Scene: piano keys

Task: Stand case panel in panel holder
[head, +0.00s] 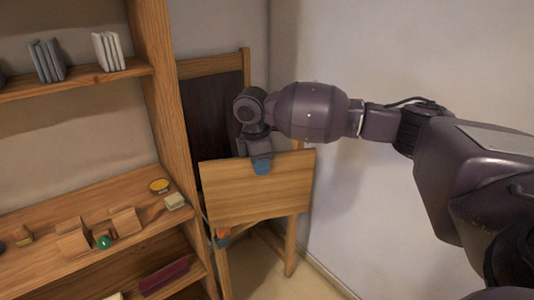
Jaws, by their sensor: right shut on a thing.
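A flat light-wood panel (255,195), which I take to be the case panel, is held upright and slightly tilted in the corner of the room. My right gripper (261,166) comes in from the right and is shut on the middle of its top edge, with a blue fingertip on its near face. Just behind the panel stands a wooden frame (247,62) with a dark back and legs below; it may be the panel holder, but I cannot tell. The panel hides its middle, and I cannot tell whether they touch. My left gripper is not in view.
A wooden shelf unit (160,90) stands on the left, close to the panel. Its shelf holds wooden blocks (125,222), a green round thing (103,242) and a yellow disc (159,185). A bare wall (400,50) is on the right, with some free floor (270,278) below.

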